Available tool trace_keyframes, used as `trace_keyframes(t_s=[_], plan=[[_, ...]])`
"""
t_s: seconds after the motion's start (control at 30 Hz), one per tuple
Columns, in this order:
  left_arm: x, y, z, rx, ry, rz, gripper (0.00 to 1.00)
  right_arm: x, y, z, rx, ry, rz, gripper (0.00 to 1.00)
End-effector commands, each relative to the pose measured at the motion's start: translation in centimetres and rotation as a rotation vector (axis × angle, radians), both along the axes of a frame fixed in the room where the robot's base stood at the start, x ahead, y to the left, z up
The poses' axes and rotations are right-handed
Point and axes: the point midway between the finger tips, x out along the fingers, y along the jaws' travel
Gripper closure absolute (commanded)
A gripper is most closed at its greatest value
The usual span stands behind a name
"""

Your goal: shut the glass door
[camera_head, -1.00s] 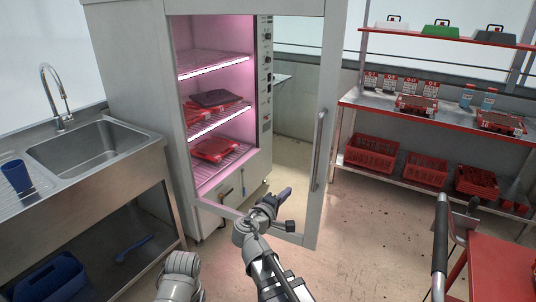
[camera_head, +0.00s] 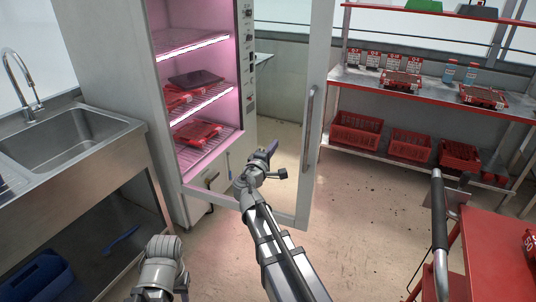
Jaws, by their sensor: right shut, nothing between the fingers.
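The glass door (camera_head: 321,90) of the pink-lit cabinet (camera_head: 115,90) stands open. Its pale frame surrounds a clear pane, and its long upright handle (camera_head: 309,130) is on the right stile. My right gripper (camera_head: 270,150) is shut and empty, left of the handle and above the door's bottom rail in the picture. I cannot tell whether it touches the door. My right forearm crosses the bottom rail and hides part of it. Part of my left arm shows at the bottom, but its gripper is out of view.
Red packs (camera_head: 197,132) lie on the cabinet's wire shelves. A steel sink (camera_head: 70,138) stands to the left. A rack (camera_head: 430,95) with red crates (camera_head: 355,132) stands at the back right. A red cart (camera_head: 490,250) is at the lower right. Floor between door and cart is clear.

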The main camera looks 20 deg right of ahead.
Motion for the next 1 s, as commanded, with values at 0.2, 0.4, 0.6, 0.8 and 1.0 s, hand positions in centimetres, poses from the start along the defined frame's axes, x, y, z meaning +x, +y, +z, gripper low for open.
trace_keyframes(t_s=[0.2,0.4,0.6,0.8,1.0], plan=[[0.0,0.0,0.0,0.0,0.0,0.0,0.56,2.8,-2.7,0.0,0.0,0.0,-0.001,1.0],[0.0,0.0,0.0,0.0,0.0,0.0,0.56,3.9,-3.8,0.0,0.0,0.0,0.0,1.0],[0.0,0.0,0.0,0.0,0.0,0.0,0.56,4.1,-4.1,0.0,0.0,0.0,0.001,1.0],[0.0,0.0,0.0,0.0,0.0,0.0,0.56,4.1,-4.1,0.0,0.0,0.0,0.001,1.0],[0.0,0.0,0.0,0.0,0.0,0.0,0.56,4.3,-4.5,0.0,0.0,0.0,0.013,1.0]])
